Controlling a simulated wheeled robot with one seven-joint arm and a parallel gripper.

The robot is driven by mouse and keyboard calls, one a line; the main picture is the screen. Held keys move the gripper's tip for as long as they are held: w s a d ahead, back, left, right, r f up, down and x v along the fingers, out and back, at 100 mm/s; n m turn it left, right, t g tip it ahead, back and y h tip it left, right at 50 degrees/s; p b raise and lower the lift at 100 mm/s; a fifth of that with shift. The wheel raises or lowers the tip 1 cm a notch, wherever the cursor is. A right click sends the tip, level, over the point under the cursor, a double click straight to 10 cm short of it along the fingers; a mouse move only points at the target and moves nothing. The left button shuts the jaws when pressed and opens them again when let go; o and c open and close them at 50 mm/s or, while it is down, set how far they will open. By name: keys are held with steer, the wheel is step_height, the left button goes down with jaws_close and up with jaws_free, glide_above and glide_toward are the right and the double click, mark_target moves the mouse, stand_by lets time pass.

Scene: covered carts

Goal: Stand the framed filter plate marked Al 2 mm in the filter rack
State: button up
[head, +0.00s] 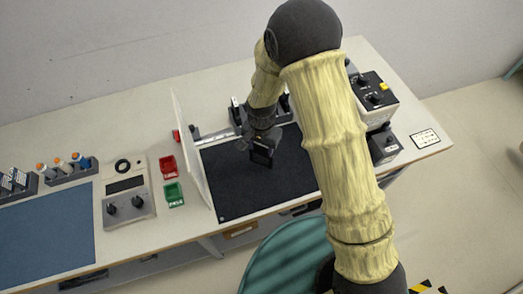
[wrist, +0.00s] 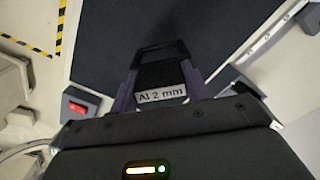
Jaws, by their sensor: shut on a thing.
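The framed filter plate (wrist: 162,76) has a dark frame and a pale label reading "Al 2 mm" in the wrist view. My gripper (wrist: 158,84) is shut on it, one finger at each side. In the head view my gripper (head: 264,136) points down over the black mat, with the dark plate (head: 262,156) under it. I cannot tell from here whether the plate touches the mat. A dark fixture (head: 238,112) stands just behind my gripper, partly hidden by my arm. I cannot make out for certain which thing is the filter rack.
A thin upright panel (head: 188,140) stands along the left edge of the black mat (head: 228,188). Red (head: 168,166) and green (head: 174,195) trays and a control box (head: 125,205) are left of it. Instruments (head: 372,92) stand at the right. The mat's front is clear.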

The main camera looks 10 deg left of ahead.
step_height(320, 180, up, 8)
steer(key=shift+f+b, duration=0.25)
steer(key=shift+b, duration=0.8)
